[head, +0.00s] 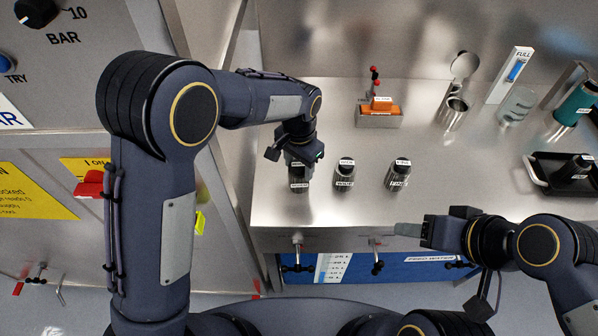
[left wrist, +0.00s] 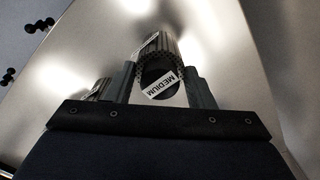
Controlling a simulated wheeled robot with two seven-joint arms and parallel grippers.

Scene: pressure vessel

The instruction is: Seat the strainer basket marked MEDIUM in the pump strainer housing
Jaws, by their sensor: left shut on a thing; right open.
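The strainer basket marked MEDIUM (left wrist: 160,62) is a grey perforated cylinder with a dark end and a white label, readable in the left wrist view. It stands between the fingers of my left gripper (left wrist: 160,88), which is shut on it. In the head view my left gripper (head: 300,158) is over the basket (head: 299,180), at the left of the steel bench, hiding its top. An open metal cup with a raised round lid (head: 455,108), possibly the pump strainer housing, is at the back right. My right gripper (head: 408,230) is open and empty at the bench's front edge.
Two similar labelled baskets, one in the middle (head: 345,176) and one further right (head: 398,176), stand beside the held one. An orange block in a metal holder (head: 380,110), a clear jar (head: 516,106) and a black tray (head: 545,180) are also on the bench.

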